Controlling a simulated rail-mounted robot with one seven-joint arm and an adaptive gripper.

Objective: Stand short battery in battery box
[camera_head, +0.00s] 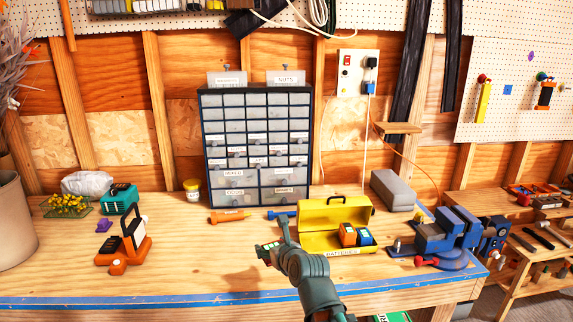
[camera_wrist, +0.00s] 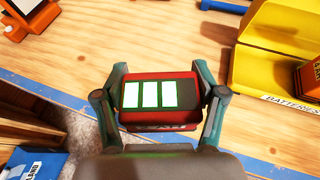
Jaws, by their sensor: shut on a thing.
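A red and dark battery (camera_wrist: 158,95) with three white, green-edged panels sits between the fingers of my gripper (camera_wrist: 160,98). My gripper is shut on it from both sides. In the head view the battery (camera_head: 268,255) shows small at the end of my gripper (camera_head: 272,250), above the front of the bench. The yellow battery box (camera_head: 318,243), labelled BATTERIES, stands open just to the right of my gripper. An orange block-shaped battery (camera_head: 347,235) and a blue one (camera_head: 364,237) stand in its right part.
A blue vise (camera_head: 445,235) stands right of the box, and a grey block (camera_head: 392,189) behind it. A drawer cabinet (camera_head: 258,150) is at the back. An orange tool (camera_head: 125,245) stands at the left. The bench between is mostly clear, with blue tape along its front edge.

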